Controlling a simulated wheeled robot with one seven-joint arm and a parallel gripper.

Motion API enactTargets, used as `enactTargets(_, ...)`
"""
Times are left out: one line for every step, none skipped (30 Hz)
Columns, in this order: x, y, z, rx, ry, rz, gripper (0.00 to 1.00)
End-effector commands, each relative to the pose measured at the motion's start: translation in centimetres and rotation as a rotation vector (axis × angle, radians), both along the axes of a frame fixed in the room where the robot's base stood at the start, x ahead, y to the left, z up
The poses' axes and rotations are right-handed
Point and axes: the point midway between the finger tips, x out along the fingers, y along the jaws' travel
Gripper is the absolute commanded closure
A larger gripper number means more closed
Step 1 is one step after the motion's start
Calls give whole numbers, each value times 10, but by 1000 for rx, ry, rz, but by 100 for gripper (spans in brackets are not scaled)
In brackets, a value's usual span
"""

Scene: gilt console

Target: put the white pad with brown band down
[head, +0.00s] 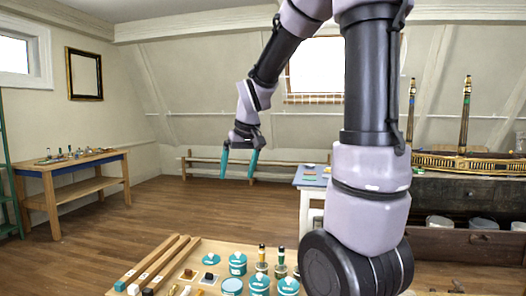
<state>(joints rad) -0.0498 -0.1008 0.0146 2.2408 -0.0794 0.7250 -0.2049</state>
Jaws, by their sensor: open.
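My gripper (237,179) is in the middle of the head view, pointing down, with its two teal fingers spread apart. Nothing shows between the fingers. It hangs in the air, above and beyond the near wooden tabletop as seen in the picture. I cannot pick out a white pad with a brown band. My arm hides part of the right side of the view.
The near tabletop (210,252) holds long wooden bars (152,266), several teal jars (238,264) and small bottles. A workbench (72,168) stands at left, a blue-topped table (310,182) behind my arm, a dark chest (470,193) at right. Floor between is clear.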

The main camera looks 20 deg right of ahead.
Motion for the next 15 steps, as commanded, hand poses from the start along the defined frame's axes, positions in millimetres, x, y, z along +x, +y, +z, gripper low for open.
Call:
enactTargets(-20, -2, 19, 23, -31, -36, 6)
enactTargets(-31, -3, 28, 38, -43, -59, 6)
enactTargets(-46, -4, 39, 59, -61, -89, 6)
enactTargets(-58, -5, 45, 75, -72, -111, 6)
enactTargets(-70, -6, 52, 92, -85, -132, 6)
enactTargets(-85, -6, 59, 115, -101, -161, 6)
enactTargets(-97, -6, 64, 131, -114, -180, 6)
enactTargets(-107, -7, 68, 148, -124, -199, 6)
enactTargets(-121, -7, 73, 168, -137, -220, 6)
enactTargets(-130, -6, 76, 183, -146, -236, 6)
enactTargets(-138, -6, 78, 197, -155, -250, 6)
enactTargets(-148, -6, 80, 213, -164, -265, 6)
enactTargets(-154, -5, 81, 224, -170, -277, 6)
enactTargets(-160, -5, 81, 234, -175, -286, 6)
enactTargets(-165, -5, 82, 244, -181, -296, 6)
